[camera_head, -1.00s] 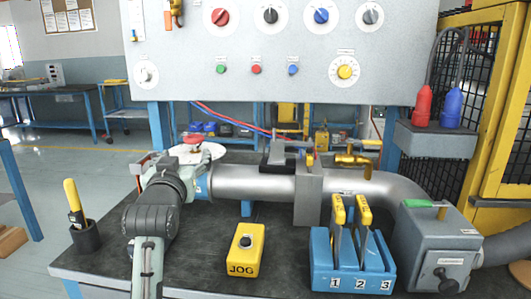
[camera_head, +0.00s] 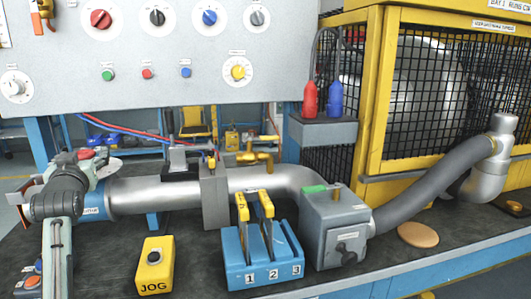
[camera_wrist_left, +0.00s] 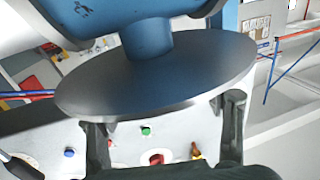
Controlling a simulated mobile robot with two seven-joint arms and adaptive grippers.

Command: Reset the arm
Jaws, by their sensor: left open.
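My left gripper (camera_head: 72,165) is at the far left of the bench, at the left end of the big grey pipe (camera_head: 150,194) with its blue end section (camera_head: 93,206). The arm hides part of that end, along with a white disc (camera_head: 108,168). In the left wrist view my gripper (camera_wrist_left: 164,115) has its two dark fingers wide apart with nothing between the tips. A dark round flange (camera_wrist_left: 155,75) under a blue body fills the view ahead of the fingers; I cannot tell whether they touch it. My right gripper is not in view.
A yellow JOG box (camera_head: 155,265) and a blue numbered holder (camera_head: 262,275) with yellow-handled tools stand in front of the pipe. A grey box (camera_head: 335,228) with a knob joins a hose (camera_head: 430,190). A control panel (camera_head: 200,50) hangs behind. A tan disc (camera_head: 418,235) lies right.

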